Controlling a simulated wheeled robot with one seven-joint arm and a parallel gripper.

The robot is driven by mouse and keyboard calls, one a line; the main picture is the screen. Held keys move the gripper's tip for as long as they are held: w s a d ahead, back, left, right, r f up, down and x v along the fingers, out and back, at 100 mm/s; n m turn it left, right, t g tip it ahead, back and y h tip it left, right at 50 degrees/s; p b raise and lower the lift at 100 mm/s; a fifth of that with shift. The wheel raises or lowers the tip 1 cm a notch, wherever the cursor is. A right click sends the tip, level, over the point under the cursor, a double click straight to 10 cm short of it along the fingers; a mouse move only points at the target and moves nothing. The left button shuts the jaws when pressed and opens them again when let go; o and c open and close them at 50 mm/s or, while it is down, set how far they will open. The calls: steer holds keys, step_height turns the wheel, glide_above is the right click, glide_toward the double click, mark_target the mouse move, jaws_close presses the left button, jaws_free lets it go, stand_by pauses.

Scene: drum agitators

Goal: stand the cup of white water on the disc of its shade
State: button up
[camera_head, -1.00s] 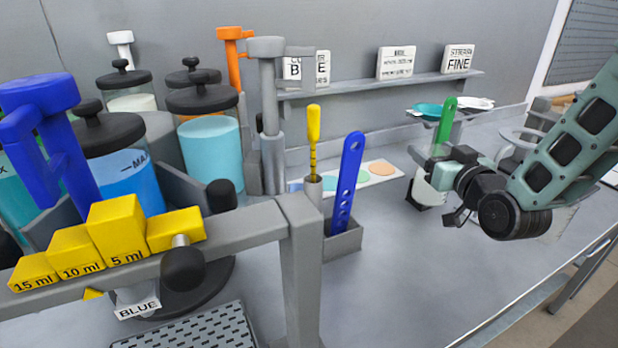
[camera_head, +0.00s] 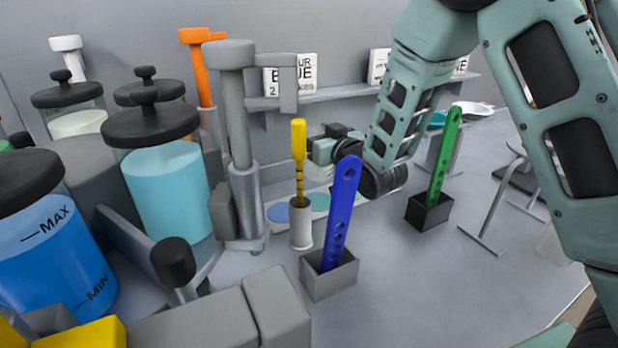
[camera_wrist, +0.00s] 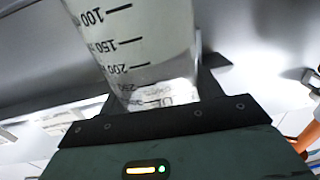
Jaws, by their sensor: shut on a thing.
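My gripper (camera_head: 322,148) is partly hidden in the head view, behind the yellow-handled stirrer and the blue perforated paddle. The wrist view shows its dark jaws (camera_wrist: 160,118) shut on a clear graduated cup (camera_wrist: 140,42). The cup's contents look pale and whitish; their level is unclear. A pale strip with coloured discs lies near the back wall below my gripper. A blue disc (camera_head: 278,212) and a teal disc (camera_head: 320,202) show on it. I cannot make out a white disc.
The yellow-handled stirrer (camera_head: 299,160) in its holder and the blue paddle (camera_head: 342,205) in a grey box stand in front of the strip. A green paddle (camera_head: 443,160) stands right. Drums, including one of light blue liquid (camera_head: 168,190), crowd the left. Bench between paddles is clear.

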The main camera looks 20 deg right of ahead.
step_height(320, 180, down, 8)
steer(key=b, duration=0.3)
steer(key=shift+r, duration=0.25)
steer(key=shift+f+b, duration=0.15)
steer(key=shift+b, duration=0.15)
steer(key=o, duration=1.5)
steer(key=shift+c, duration=0.2)
